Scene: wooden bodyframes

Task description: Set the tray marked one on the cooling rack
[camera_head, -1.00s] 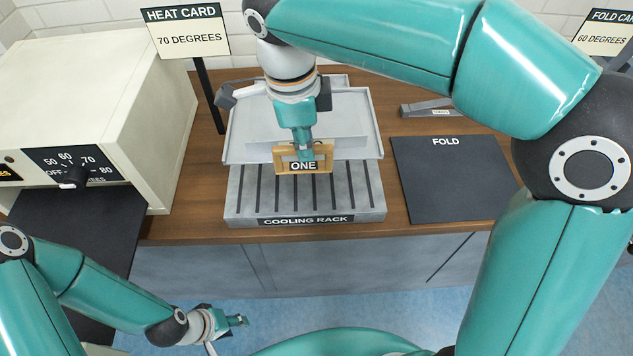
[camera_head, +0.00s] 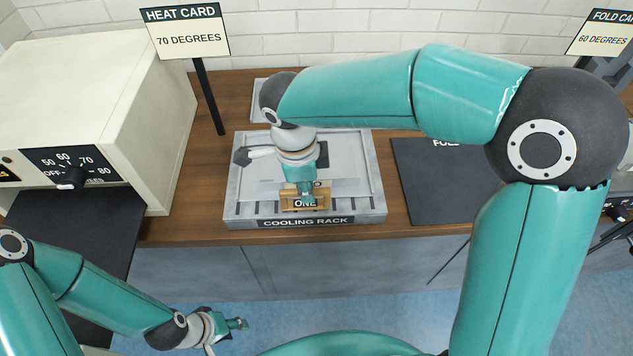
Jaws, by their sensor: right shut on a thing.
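The grey tray (camera_head: 362,165) has a wooden handle (camera_head: 292,203) marked ONE at its front. It lies level over the cooling rack (camera_head: 374,215), within the rack's outline, and the front slats show below it. It looks down on the rack, but I cannot tell whether it fully touches. My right gripper (camera_head: 304,192) points down and is shut on the handle. The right wrist hides part of the tray. My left gripper (camera_head: 238,323) hangs low at the lower left, away from the tray; its finger gap is too small to judge.
The cream oven (camera_head: 120,75) with a dial stands left, with a dark surface (camera_head: 75,225) before it. The heat card (camera_head: 187,32) stands behind. A dark fold mat (camera_head: 440,190) lies right of the rack. A pale flat thing (camera_head: 259,101) behind is partly hidden.

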